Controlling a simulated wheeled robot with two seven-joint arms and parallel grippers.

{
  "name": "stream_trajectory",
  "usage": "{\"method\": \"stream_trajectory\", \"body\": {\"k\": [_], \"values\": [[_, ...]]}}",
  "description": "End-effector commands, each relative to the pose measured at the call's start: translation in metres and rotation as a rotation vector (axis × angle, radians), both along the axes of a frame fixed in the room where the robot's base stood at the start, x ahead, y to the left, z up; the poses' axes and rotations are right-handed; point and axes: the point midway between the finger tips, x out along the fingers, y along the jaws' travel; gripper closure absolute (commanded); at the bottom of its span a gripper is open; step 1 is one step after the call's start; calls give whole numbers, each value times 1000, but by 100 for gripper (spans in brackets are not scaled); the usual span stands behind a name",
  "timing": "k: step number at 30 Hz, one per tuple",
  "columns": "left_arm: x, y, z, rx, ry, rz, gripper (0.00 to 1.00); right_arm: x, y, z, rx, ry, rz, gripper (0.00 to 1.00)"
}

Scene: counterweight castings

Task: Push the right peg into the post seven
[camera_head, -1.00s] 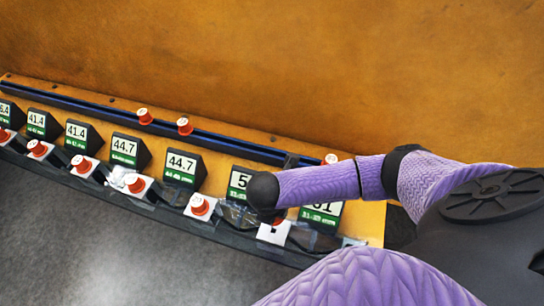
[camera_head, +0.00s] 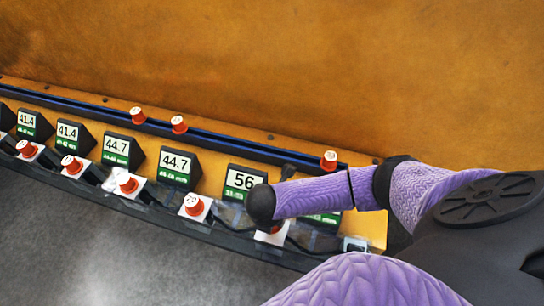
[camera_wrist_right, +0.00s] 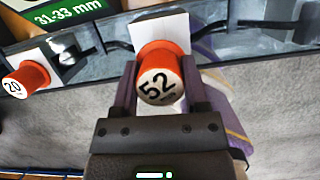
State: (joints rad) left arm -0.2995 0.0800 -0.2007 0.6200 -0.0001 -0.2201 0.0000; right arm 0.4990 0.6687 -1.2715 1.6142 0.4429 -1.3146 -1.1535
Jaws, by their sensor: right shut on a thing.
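My right gripper (camera_wrist_right: 160,100) is shut on a red peg (camera_wrist_right: 160,60) with a pale end face marked "52". The peg lies between its two fingers, in front of a white square plate (camera_wrist_right: 160,30); whether it is seated there I cannot tell. In the head view my purple right arm comes in from the right, and its dark end (camera_head: 261,203) covers most of the red peg (camera_head: 270,238) and its white plate. The sign behind it is mostly hidden by the arm, so the post number cannot be read. My left gripper is not in view.
A row of black signs, including "44.7" (camera_head: 175,165) and "56" (camera_head: 243,182), stands behind red pegs on white plates (camera_head: 193,207). Three more red pegs stand by the blue rail (camera_head: 329,160). Another peg, marked "20" (camera_wrist_right: 25,78), is left of the gripper. Grey floor is clear.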

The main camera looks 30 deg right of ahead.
Motion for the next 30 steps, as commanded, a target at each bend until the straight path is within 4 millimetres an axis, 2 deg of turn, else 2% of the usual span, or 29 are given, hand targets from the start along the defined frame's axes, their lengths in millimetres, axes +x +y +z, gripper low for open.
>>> {"method": "stream_trajectory", "body": {"k": [30], "values": [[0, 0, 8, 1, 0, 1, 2, 0, 0, 1, -1, 1, 0, 100]]}}
